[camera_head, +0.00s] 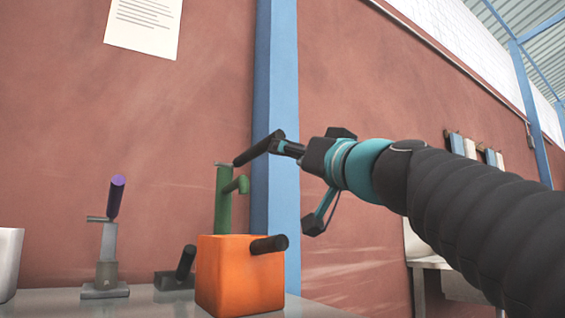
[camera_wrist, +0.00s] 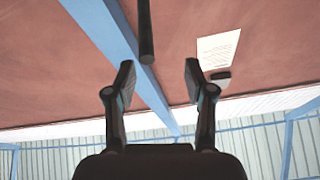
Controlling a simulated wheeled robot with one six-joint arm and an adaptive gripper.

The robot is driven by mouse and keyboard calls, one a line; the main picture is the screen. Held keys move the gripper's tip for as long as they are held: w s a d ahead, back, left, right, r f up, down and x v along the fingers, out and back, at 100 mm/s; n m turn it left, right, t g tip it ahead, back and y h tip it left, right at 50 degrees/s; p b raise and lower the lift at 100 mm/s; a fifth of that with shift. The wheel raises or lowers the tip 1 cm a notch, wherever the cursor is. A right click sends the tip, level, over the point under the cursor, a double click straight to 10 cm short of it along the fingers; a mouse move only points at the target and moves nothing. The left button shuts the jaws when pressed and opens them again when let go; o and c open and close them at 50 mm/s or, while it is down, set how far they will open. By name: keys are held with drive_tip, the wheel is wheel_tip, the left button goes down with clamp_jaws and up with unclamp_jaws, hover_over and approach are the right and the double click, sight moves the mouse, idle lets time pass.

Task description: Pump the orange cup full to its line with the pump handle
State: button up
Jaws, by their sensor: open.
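The orange cup (camera_head: 238,278), a boxy vessel with a dark side handle, stands on the table in the head view. Its inside and line cannot be seen. A green pump (camera_head: 223,195) rises behind it, and its spout (camera_head: 241,185) bends down over the cup. The dark pump handle (camera_head: 254,151) slants up to the right from the pump top. My gripper (camera_head: 286,147) is at its upper end. In the wrist view my gripper (camera_wrist: 160,76) is open, and the handle's end (camera_wrist: 146,35) shows ahead, between the lines of the two fingers, nearer the left one. I see no grip.
A dark base with a short lever (camera_head: 180,270) sits beside the cup. A white vessel (camera_head: 8,262) is at the left edge. A blue post (camera_head: 276,90) and red wall stand behind.

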drive_tip(key=w+d+m+t+h, duration=0.1)
drive_tip(key=d+t, duration=0.1)
drive_tip(key=p, duration=0.3)
approach(253, 153)
drive_tip(key=r, duration=0.1)
drive_tip(key=w+r, duration=0.1)
drive_tip(key=r, duration=0.1)
drive_tip(key=w+r, duration=0.1)
drive_tip(key=r, duration=0.1)
drive_tip(key=shift+w+d+r, duration=0.1)
drive_tip(key=shift+w+d, duration=0.1)
drive_tip(key=shift+d, duration=0.05)
drive_tip(key=shift+w+a+r+p, duration=0.15)
drive_tip(key=shift+w+a+p, duration=0.25)
drive_tip(key=shift+w, duration=0.2)
clamp_jaws()
